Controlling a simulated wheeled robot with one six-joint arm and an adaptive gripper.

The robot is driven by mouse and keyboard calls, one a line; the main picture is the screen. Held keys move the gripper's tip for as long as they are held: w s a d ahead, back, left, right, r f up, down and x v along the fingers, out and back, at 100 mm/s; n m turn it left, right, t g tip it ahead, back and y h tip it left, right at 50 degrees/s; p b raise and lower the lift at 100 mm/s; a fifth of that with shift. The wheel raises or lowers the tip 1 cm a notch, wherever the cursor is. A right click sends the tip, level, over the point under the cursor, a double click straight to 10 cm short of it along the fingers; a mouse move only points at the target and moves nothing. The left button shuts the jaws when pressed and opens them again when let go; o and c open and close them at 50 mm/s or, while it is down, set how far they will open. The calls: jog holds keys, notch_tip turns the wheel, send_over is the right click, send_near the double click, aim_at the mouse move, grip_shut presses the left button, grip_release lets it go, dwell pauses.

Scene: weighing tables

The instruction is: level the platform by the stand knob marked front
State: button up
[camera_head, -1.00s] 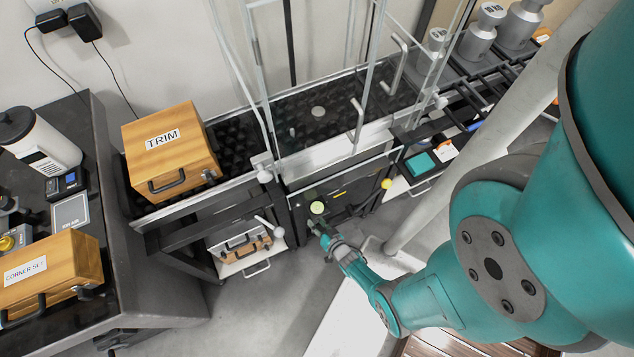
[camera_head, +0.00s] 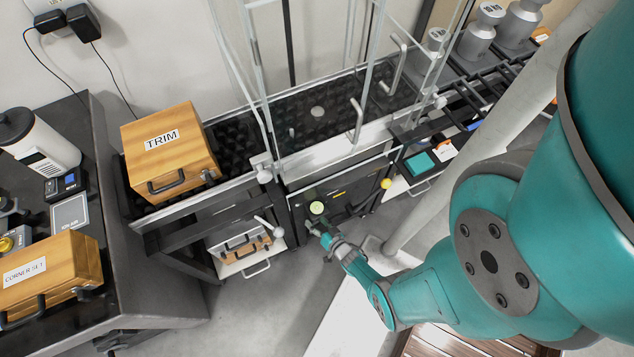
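The platform (camera_head: 345,98) is a dark surface behind glass panels on the stand, with a small pale disc on it. Below its pale front edge, the stand's dark front face (camera_head: 345,190) carries a round greenish-yellow piece (camera_head: 317,208) and a yellow knob (camera_head: 386,183) further right. No marking reading "front" is legible on either. My gripper (camera_head: 316,230) is just below the greenish piece, close to the stand's front. It is small and partly blurred into the dark background, so I cannot tell whether its fingers touch or grip anything.
A wooden TRIM box (camera_head: 168,152) stands on the left of the stand. A white lever with a ball end (camera_head: 277,231) sticks out below it. A pale upright post (camera_head: 440,190) stands right of my gripper. Metal weights (camera_head: 478,38) stand on the rack at the upper right.

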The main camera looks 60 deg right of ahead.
jog(key=shift+s, duration=0.1)
jog(key=v, duration=0.7)
dwell(0.5)
jog(key=shift+s+a, duration=0.2)
jog(key=shift+a, duration=0.05)
dwell(0.4)
jog(key=s+a+r+n+t, duration=0.1)
jog(key=s+a+r+n, duration=0.3)
jog(key=r, duration=0.5)
jog(key=s+a+r+n, duration=0.1)
jog(key=s+a+r, duration=0.1)
jog(key=a+r, duration=0.6)
jog(key=s+a+r+n+y, duration=0.1)
jog(key=s+r+n+y, duration=0.1)
jog(key=r, duration=1.4)
jog(key=s+a+r+n+t+y, duration=0.1)
jog(key=s+r+n+y, duration=0.1)
jog(key=r, duration=1.4)
jog(key=shift+s+a+n+y, duration=0.25)
jog(key=shift+a+n+y, duration=0.05)
jog(key=shift+n+y, duration=0.45)
